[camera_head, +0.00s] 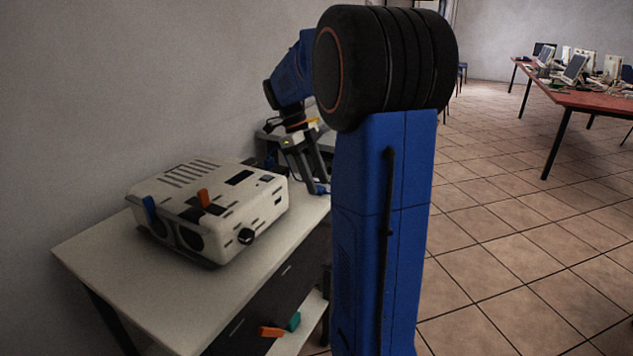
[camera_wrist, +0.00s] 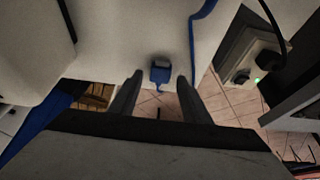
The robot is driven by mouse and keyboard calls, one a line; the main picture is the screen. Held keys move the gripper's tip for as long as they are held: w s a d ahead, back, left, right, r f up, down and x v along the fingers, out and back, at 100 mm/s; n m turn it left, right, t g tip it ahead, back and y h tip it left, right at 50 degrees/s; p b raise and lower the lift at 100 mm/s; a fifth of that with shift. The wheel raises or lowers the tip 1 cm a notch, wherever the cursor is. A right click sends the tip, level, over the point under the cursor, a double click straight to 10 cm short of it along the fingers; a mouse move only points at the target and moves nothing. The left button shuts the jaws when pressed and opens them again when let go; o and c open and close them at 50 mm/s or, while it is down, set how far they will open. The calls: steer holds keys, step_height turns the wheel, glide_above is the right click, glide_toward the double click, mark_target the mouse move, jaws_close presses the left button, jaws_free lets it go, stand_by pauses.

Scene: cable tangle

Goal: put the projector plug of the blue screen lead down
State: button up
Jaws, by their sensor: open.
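The blue plug (camera_wrist: 160,74) lies on the white table top (camera_wrist: 125,35), close to its edge, in the wrist view. A short piece of blue cable hangs from it past the edge. My gripper (camera_wrist: 160,80) is open, with one finger on each side of the plug and a gap to both. In the head view, my gripper (camera_head: 312,184) points down at the table's far right end, and a bit of blue (camera_head: 322,189) shows by the fingertips. A blue lead (camera_wrist: 201,20) runs over the table right of the fingers in the wrist view.
A white projector (camera_head: 215,205) stands on the table, left of my gripper. A socket block with a green light (camera_wrist: 250,62) is at the right in the wrist view. Orange (camera_head: 271,331) and teal (camera_head: 293,321) pieces sit lower down. Tiled floor is open at right.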

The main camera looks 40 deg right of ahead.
steer(key=v, duration=1.1)
steer(key=shift+r, duration=0.15)
steer(key=shift+w, duration=0.1)
